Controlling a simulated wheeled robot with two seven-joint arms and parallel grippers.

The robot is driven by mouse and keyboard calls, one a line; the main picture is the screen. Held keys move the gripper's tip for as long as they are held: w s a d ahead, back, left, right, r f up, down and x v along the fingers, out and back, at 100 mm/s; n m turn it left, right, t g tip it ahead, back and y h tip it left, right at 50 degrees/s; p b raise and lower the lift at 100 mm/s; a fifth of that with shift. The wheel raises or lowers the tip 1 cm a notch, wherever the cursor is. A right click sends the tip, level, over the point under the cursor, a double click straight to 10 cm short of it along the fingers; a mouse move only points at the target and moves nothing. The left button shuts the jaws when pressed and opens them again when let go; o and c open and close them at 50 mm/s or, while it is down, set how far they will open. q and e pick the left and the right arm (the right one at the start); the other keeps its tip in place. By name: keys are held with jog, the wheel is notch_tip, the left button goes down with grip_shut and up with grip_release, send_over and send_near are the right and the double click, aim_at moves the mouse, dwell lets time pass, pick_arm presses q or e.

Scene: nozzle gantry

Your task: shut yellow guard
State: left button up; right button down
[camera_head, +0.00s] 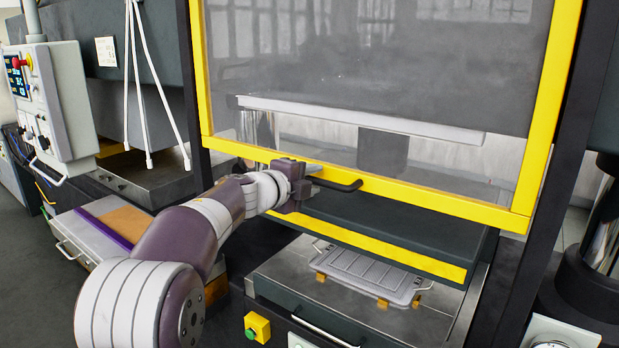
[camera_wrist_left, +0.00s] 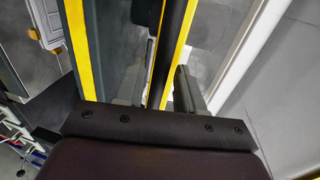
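The yellow guard (camera_head: 430,199) is a yellow frame around a see-through panel. It is raised, with its lower bar above the bed and a gap under it. A black bar handle (camera_head: 338,185) sits on the lower bar; it also shows in the wrist view (camera_wrist_left: 171,48). My left gripper (camera_head: 297,184) is at the handle's left end. Exact contact is partly hidden. My right gripper is not in view.
Below the guard a grey tray (camera_head: 370,273) rests on orange supports on the metal bed. A control box (camera_head: 55,100) with a red button hangs at left. A drawer-like box (camera_head: 95,232) stands below it. Dark posts flank the guard.

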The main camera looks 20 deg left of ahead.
pick_arm(q)
jog(key=shift+w+d+f, duration=0.1)
jog(key=shift+w+d, duration=0.2)
jog(key=shift+w, duration=0.05)
grip_shut()
notch_tip(320, 180, down, 41)
jog(key=b, duration=3.3)
jog(key=shift+c, duration=0.9)
grip_release()
jog(key=shift+f, duration=0.1)
jog(key=shift+o, duration=0.9)
jog(key=shift+s, duration=0.15)
jog(key=shift+a+r, duration=0.2)
jog(key=shift+r, duration=0.15)
